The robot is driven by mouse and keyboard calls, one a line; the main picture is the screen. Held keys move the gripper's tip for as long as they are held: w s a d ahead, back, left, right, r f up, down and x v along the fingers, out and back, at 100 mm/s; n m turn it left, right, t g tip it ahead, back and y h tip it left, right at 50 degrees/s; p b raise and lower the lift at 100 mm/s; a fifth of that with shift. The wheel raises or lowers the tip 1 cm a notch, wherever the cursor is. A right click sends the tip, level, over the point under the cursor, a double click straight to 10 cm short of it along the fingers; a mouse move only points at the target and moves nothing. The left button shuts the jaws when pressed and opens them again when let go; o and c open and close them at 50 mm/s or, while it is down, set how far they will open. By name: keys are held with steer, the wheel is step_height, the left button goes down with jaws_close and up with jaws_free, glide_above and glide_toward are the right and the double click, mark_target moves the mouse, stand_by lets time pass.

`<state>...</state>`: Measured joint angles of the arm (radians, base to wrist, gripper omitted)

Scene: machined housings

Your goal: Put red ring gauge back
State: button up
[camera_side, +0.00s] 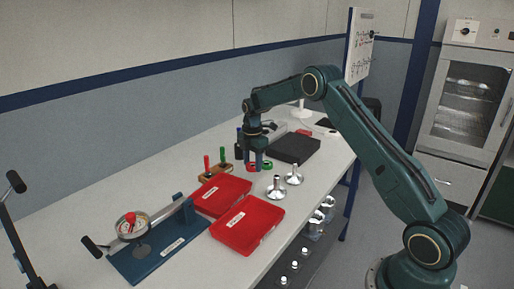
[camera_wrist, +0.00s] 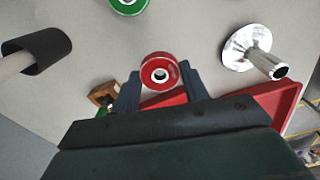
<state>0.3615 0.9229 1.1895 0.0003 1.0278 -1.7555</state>
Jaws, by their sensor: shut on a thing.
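The red ring gauge (camera_wrist: 160,72) is a thick red ring with a bright metal bore, held between the two dark fingers of my gripper (camera_wrist: 160,82) in the wrist view. My gripper (camera_side: 258,165) points down over the bench in the side view, where only a little of the red ring (camera_side: 250,168) shows beside the fingers. I cannot tell whether it touches the bench. The green ring gauge (camera_wrist: 128,3) lies close by, cut off by the top edge of the wrist view; it also shows in the side view (camera_side: 267,166).
A wooden stand (camera_side: 213,174) holds red and green handled plugs. Two red trays (camera_side: 247,224) lie in front. Two shiny metal housings (camera_side: 276,188) stand to the right. A black block (camera_side: 293,148) lies behind. A blue-based measuring fixture (camera_side: 160,250) is at front left.

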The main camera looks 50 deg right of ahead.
mark_target(253, 178)
steer(key=shift+f, duration=1.75)
steer(key=shift+f, duration=0.1)
steer(key=o, duration=1.1)
steer(key=shift+c, duration=0.2)
step_height(253, 178, up, 12)
steer(key=shift+r, duration=0.2)
